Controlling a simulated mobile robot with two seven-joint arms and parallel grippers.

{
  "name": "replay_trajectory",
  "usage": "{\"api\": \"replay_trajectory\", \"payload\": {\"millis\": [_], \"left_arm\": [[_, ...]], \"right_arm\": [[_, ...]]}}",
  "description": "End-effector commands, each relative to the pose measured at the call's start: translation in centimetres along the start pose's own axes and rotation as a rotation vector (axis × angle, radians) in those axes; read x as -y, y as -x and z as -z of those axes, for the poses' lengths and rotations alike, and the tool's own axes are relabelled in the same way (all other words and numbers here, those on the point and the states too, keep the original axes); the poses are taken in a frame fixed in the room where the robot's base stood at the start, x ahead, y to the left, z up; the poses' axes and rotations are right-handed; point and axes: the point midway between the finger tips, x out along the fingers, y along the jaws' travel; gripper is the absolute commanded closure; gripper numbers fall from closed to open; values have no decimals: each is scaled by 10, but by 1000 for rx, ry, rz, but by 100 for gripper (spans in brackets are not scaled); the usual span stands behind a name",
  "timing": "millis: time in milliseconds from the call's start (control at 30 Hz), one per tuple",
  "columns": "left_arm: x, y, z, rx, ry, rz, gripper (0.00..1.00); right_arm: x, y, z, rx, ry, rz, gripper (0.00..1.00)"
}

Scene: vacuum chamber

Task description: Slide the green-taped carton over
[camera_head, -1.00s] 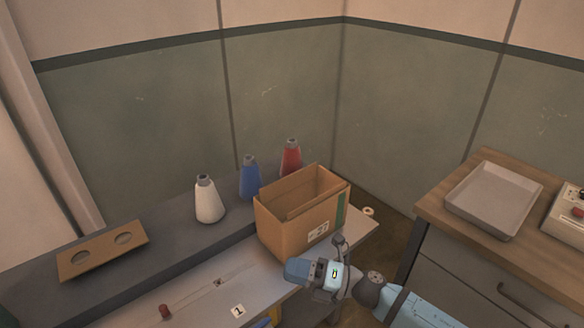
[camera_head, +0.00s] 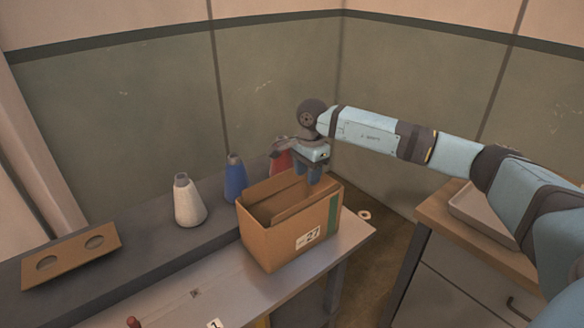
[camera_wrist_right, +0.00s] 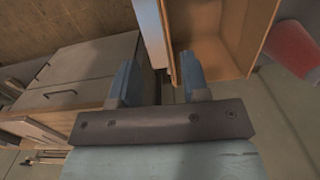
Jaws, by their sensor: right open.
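The open-topped cardboard carton (camera_head: 282,240) stands upright on the light table, with green tape (camera_head: 332,215) down its right end and a "27" label on its front. My right gripper (camera_head: 307,177) is above the carton's back right edge, fingers pointing down. In the right wrist view, the carton (camera_wrist_right: 222,38) is at the upper right and the open fingers of my right gripper (camera_wrist_right: 158,80) have nothing held between them. Whether a finger touches the carton wall I cannot tell. My left gripper is out of view.
A white cone bottle (camera_head: 188,205), a blue one (camera_head: 235,180) and a red one (camera_head: 279,162), partly hidden by my gripper, stand on the grey ledge. A board with two holes (camera_head: 72,255) lies left. A wooden-topped cabinet (camera_head: 432,225) carries a tray.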

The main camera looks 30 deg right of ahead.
Motion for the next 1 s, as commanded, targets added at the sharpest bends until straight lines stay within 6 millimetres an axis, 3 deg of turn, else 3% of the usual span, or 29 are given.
{"api": "replay_trajectory", "payload": {"millis": [133, 567, 767, 1000], "left_arm": [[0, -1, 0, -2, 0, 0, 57], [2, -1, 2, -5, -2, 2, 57], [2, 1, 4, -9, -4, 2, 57], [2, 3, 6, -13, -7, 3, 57]], "right_arm": [[1, 8, 14, -49, 3, -3, 58], [0, 3, 15, -50, 2, -5, 58], [0, -25, 16, -50, 2, -7, 58], [0, -72, 18, -48, 2, -7, 58]]}}
